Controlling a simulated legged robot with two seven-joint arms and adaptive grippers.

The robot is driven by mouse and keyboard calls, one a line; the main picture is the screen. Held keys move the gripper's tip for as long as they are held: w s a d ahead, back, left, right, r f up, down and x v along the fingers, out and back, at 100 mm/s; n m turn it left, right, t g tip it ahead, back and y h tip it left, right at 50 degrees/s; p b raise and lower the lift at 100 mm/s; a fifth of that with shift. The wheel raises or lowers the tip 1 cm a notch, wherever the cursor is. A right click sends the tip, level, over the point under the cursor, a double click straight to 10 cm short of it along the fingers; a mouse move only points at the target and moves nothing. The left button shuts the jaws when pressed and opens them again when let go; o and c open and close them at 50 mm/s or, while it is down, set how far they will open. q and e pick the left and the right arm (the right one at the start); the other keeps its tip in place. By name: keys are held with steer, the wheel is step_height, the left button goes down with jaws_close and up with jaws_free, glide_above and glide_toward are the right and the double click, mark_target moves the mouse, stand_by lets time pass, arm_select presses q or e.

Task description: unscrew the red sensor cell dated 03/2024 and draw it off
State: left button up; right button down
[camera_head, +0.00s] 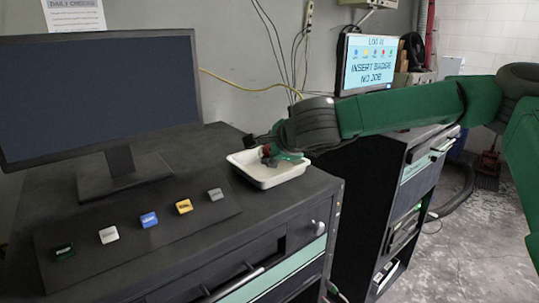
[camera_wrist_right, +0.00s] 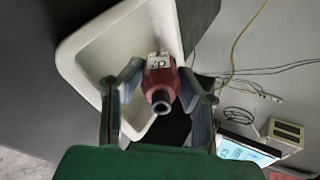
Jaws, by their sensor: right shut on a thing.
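The red sensor cell (camera_wrist_right: 159,80) sits between the two fingers of my right gripper (camera_wrist_right: 160,88) in the right wrist view. Its dark round open end faces the camera. A white label on it carries dark figures, but I cannot read a full date. My right gripper is shut on the cell, over the white tray (camera_wrist_right: 85,48). In the head view my right gripper (camera_head: 270,150) is at the tray (camera_head: 287,176), with a little red showing at its tip. I cannot tell whether the cell touches the tray. My left gripper is not in view.
The tray stands on a dark cabinet top (camera_head: 195,150). Left of it are a large monitor (camera_head: 95,90) and a row of coloured keys, including a blue one (camera_head: 149,219). Behind my right arm a screen (camera_head: 367,62) reads "INSERT BADGE NO JOB". A yellow cable (camera_head: 240,88) hangs along the wall.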

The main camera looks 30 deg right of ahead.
mark_target(269, 171)
steer(key=shift+w+d+f+b, duration=0.2)
steer(key=shift+w+d+f, duration=0.2)
steer(key=shift+w, duration=0.25)
steer(key=shift+w+d+f+b, duration=0.2)
steer(key=shift+w+d+f, duration=0.1)
steer(key=shift+w+d, duration=0.25)
steer(key=shift+w+d+f, duration=0.25)
steer(key=shift+w+d, duration=0.1)
steer(key=shift+w, duration=0.05)
steer(key=shift+a+f+b, duration=0.15)
steer(key=shift+f+b, duration=0.45)
steer(key=shift+f, duration=0.05)
steer(key=shift+a+f, duration=0.15)
steer(key=shift+f, duration=0.05)
steer(key=c, duration=1.1)
jaws_free()
steer(key=shift+f, duration=0.1)
